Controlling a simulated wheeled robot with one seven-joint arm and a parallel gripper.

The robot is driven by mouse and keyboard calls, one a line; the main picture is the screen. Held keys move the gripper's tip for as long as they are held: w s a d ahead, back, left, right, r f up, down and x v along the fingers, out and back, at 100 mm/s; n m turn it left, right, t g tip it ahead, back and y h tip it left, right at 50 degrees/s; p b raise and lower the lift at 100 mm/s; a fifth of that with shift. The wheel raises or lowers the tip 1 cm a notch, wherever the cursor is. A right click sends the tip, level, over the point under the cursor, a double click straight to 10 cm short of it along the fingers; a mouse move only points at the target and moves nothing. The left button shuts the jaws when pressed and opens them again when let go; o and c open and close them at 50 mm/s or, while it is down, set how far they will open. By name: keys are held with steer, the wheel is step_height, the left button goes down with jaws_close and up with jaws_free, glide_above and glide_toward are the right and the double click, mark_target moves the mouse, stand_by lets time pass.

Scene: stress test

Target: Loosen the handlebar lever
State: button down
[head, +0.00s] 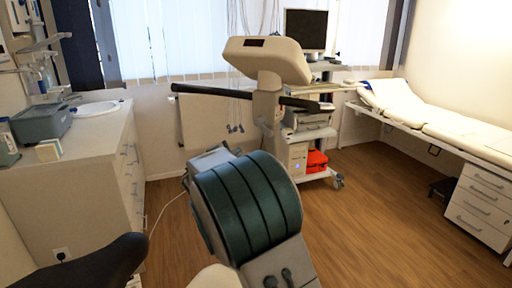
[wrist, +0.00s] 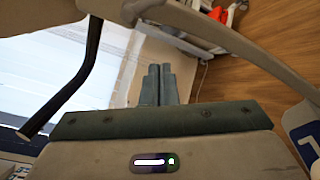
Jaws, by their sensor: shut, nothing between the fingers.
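The handlebar has two long black bars (head: 205,91) spreading from a beige post (head: 266,108) under a beige console (head: 268,60). In the wrist view one black bar (wrist: 82,88) slants down at the left, and a curved beige frame (wrist: 235,42) crosses the upper right. A small pale rounded part (wrist: 133,10) shows at the top edge beside that frame; I cannot tell if it is the lever. My gripper (wrist: 159,72) is shut and empty, its dark fingers side by side, apart from the bar. I cannot make out my gripper in the head view.
An equipment cart (head: 343,182) with a red bag (head: 316,160) is behind the handlebar. An examination couch (head: 440,120) and white drawers (head: 482,205) are at the right. Wood floor (head: 385,225) is clear between.

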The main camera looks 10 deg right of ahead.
steer(key=w+d+p, duration=0.2)
steer(key=w+d, duration=0.6)
steer(key=shift+d+r+p, duration=0.2)
steer(key=shift+r+p, duration=0.15)
steer(key=shift+r, duration=0.1)
steer(key=shift+d+r, duration=0.1)
stand_by(0.3)
